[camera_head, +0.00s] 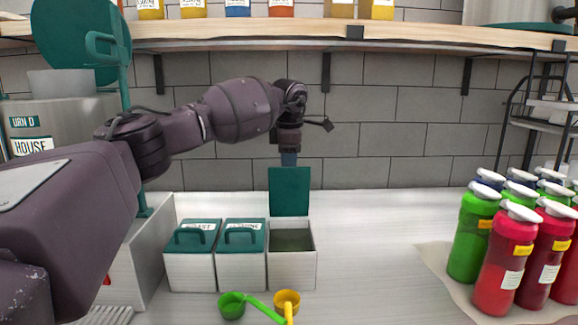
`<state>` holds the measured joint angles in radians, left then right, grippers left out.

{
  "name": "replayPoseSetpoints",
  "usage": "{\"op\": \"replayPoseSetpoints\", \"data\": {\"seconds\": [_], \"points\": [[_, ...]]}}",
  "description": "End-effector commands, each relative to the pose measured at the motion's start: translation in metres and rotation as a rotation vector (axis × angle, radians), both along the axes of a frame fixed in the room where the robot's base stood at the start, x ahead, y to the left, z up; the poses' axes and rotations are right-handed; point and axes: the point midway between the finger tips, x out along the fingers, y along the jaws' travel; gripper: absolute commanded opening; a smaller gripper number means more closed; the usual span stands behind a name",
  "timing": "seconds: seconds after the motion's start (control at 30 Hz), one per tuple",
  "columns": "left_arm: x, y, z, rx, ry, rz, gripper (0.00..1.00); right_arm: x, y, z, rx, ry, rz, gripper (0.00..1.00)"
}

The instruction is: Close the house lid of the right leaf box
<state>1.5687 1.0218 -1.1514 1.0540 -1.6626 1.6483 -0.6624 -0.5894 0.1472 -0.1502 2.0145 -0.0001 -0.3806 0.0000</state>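Three white leaf boxes stand in a row on the counter. The right leaf box (292,272) is open, with a dark green inside. Its teal lid (289,192) stands upright at the box's back edge. The left box (190,272) and middle box (241,272) have teal handled lids on them. My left gripper (289,158) points down at the top edge of the raised lid. Its fingers show as one narrow block with no gap, and their tips seem to pass behind the lid. Contact with the lid cannot be made out. My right gripper is out of view.
A green scoop (232,306) and a yellow scoop (287,302) lie in front of the boxes. Red bottles (505,262) and green bottles (470,238) crowd the right. A wooden shelf (320,31) runs above my arm. The counter right of the boxes is clear.

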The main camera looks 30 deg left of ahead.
Motion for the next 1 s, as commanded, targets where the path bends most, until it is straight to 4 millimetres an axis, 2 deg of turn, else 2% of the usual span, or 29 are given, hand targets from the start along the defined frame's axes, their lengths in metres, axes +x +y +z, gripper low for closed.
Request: {"op": "replayPoseSetpoints", "data": {"seconds": [0.13, 0.47, 0.5, 0.67, 1.0], "points": [[0.0017, 0.0008, -0.0118, 0.000, 0.000, 0.000, 0.24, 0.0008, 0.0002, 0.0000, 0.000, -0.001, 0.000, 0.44], [0.0022, 0.0010, -0.0148, -0.001, -0.001, 0.000, 0.24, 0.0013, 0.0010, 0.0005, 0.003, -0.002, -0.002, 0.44], [0.0022, 0.0010, -0.0148, -0.001, -0.001, 0.000, 0.23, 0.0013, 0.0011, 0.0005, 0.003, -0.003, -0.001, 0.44], [0.0022, 0.0010, -0.0147, -0.001, -0.001, 0.000, 0.00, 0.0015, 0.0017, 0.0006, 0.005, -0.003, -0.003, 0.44], [0.0012, 0.0007, -0.0137, 0.001, -0.005, 0.002, 0.00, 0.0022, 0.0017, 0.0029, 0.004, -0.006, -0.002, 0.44]]}}
